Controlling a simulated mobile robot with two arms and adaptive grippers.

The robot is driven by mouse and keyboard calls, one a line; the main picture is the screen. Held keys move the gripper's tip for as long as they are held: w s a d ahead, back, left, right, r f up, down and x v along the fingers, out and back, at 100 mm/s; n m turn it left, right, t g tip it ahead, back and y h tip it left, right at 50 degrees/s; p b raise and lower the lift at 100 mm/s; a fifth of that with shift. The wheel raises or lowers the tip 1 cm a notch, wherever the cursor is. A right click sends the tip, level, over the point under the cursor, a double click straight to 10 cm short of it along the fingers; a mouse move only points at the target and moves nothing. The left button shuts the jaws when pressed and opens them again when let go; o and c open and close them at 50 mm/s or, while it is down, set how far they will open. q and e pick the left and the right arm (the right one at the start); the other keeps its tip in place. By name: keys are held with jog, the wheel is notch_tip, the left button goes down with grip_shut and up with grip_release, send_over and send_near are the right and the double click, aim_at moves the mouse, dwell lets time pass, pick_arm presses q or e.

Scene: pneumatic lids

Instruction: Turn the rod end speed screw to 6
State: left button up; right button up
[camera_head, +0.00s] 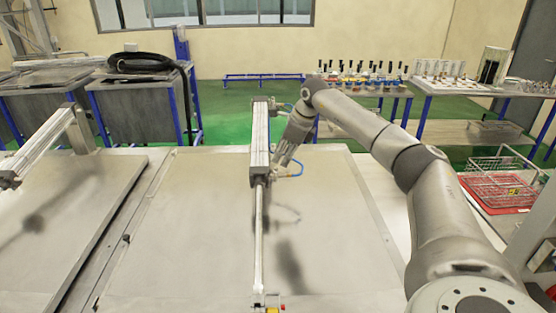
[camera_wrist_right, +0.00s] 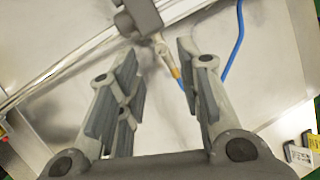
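The pneumatic cylinder (camera_head: 260,145) is a grey bar above the middle lid (camera_head: 200,230), with its thin rod (camera_head: 259,240) running toward me. In the right wrist view, a small pale fitting (camera_wrist_right: 160,46) with an orange-brown end sticks out of the dark cylinder end block (camera_wrist_right: 143,14). A blue hose (camera_wrist_right: 235,45) runs close by. I cannot read any number on the fitting. My right gripper (camera_head: 283,160) is beside the cylinder's rod end. In its wrist view, the right gripper (camera_wrist_right: 159,70) is open, with the fitting between and just beyond its fingertips. My left gripper is not in view.
Another cylinder (camera_head: 42,145) stands over the left lid (camera_head: 75,205). A wire basket (camera_head: 505,165) and a red tray (camera_head: 500,193) are at the right. Workbenches with small parts stand behind on the green floor. The middle lid's surface is clear.

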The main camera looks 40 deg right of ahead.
aim_at(276, 167)
jog(key=shift+p+x, duration=0.6)
jog(key=shift+x, duration=1.95)
grip_shut()
